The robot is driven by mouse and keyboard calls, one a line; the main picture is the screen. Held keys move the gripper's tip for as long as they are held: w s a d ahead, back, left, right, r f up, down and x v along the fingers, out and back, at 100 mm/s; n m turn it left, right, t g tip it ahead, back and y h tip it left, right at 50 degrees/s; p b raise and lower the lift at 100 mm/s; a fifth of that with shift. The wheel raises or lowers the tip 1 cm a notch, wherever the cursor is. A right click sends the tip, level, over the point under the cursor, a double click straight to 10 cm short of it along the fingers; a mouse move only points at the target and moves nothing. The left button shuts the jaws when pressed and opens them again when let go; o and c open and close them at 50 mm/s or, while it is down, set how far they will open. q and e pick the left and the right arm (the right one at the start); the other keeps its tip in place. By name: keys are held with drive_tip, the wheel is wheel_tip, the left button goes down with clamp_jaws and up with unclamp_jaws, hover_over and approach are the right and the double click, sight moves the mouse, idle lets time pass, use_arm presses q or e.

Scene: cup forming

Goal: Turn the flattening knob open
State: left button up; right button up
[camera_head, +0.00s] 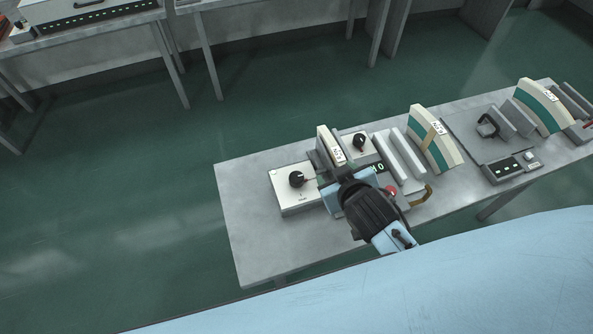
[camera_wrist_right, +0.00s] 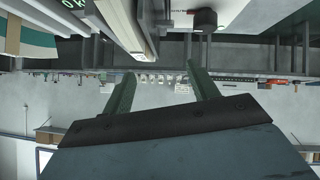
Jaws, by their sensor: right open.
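A white box (camera_head: 288,199) with a black round knob (camera_head: 296,179) on top stands at the left of the machine on the table. A second black knob (camera_head: 359,142) sits on a white panel farther back; I cannot read which knob is the flattening one. My right gripper (camera_head: 332,177) is just right of the nearer knob, apart from it, and its own body hides part of the machine. In the right wrist view, the gripper (camera_wrist_right: 160,84) has its two fingers spread with nothing between them. A black knob (camera_wrist_right: 205,18) shows beyond the fingertips there. My left gripper is out of view.
The grey table (camera_head: 245,215) is bare at its left end. Upright white plates (camera_head: 330,150), a green digital display (camera_head: 378,168), a red button (camera_head: 391,192) and a yellowish handle (camera_head: 422,196) are close to the gripper. A curved cream-and-green housing (camera_head: 436,150) stands to the right.

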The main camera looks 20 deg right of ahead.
drive_tip(key=w+a+r+n+t+y, duration=0.4)
drive_tip(key=w+a+r, duration=0.15)
drive_tip(key=r, duration=0.25)
drive_tip(key=w+a+r+n+t+y, duration=0.45)
drive_tip(key=a+r, duration=0.25)
drive_tip(key=r, duration=0.2)
drive_tip(key=s+a+r+n+g+y, duration=0.25)
drive_tip(key=a+n+g+y, duration=0.35)
drive_tip(key=a+n+y, duration=0.3)
drive_tip(key=n+g+h+p, duration=0.2)
drive_tip(key=n+g+h, duration=0.6)
drive_tip(key=g+h, duration=0.7)
hover_over(297, 176)
wheel_tip(297, 176, down, 16)
drive_tip(key=t+h, duration=0.2)
drive_tip(key=shift+y, duration=0.25)
wheel_tip(297, 176, down, 12)
drive_tip(key=shift+a+f, duration=0.1)
drive_tip(key=shift+f, duration=0.15)
